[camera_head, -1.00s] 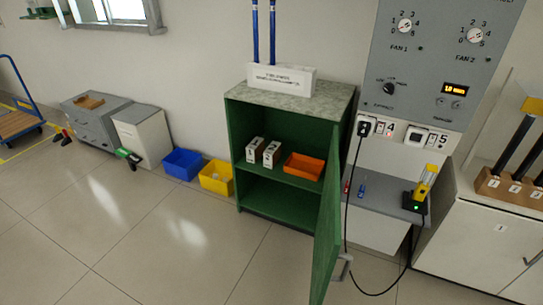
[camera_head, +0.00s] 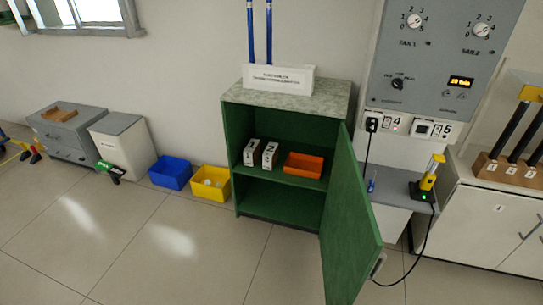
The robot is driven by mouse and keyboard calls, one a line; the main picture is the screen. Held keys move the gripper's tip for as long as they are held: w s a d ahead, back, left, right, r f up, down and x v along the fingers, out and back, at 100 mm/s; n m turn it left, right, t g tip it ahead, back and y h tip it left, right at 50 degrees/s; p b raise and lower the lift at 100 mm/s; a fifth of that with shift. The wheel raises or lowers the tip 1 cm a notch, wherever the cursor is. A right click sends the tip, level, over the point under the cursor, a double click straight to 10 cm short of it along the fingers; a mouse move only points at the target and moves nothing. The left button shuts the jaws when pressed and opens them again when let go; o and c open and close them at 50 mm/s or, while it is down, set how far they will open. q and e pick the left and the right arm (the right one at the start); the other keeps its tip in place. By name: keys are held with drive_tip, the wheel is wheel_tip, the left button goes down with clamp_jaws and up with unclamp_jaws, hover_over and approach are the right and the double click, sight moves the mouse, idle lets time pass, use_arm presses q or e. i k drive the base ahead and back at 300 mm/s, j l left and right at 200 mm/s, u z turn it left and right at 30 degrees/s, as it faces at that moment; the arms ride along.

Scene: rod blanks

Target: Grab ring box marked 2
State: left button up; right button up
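Two small white boxes stand side by side on the upper shelf of the open green cabinet (camera_head: 228,150). The right box (camera_head: 270,156) carries a dark mark that looks like a 2. The left box (camera_head: 251,153) also has a mark, too small to read surely. The two boxes stand close together, left of an orange tray. Neither of my grippers is in view.
An orange tray (camera_head: 304,163) shares the shelf. The green door (camera_head: 352,225) swings out toward me on the right. Blue (camera_head: 171,173) and yellow (camera_head: 210,184) bins stand on the floor left of the cabinet. A cable hangs at right. The floor in front is clear.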

sight(270, 156)
drive_tip(key=i+j+z, duration=0.15)
drive_tip(key=j, duration=0.25)
drive_tip(key=j+z, duration=0.15)
drive_tip(key=j, duration=0.3)
drive_tip(key=i+j+z, duration=0.15)
drive_tip(key=j, duration=0.25)
drive_tip(key=i+j+z, duration=0.1)
drive_tip(key=j, duration=0.3)
drive_tip(key=i+j+z, duration=0.15)
drive_tip(key=j, duration=0.3)
drive_tip(key=i+j+z, duration=0.15)
drive_tip(key=j, duration=0.3)
drive_tip(key=i+j, duration=0.1)
drive_tip(key=j, duration=0.15)
drive_tip(key=i+j+z, duration=0.15)
drive_tip(key=j, duration=0.45)
drive_tip(key=i+j, duration=0.15)
drive_tip(key=j, duration=0.15)
drive_tip(key=i+j+z, duration=0.1)
drive_tip(key=j, duration=0.2)
drive_tip(key=i+j, duration=0.2)
drive_tip(key=i+j+z, duration=0.1)
drive_tip(key=i+j, duration=0.3)
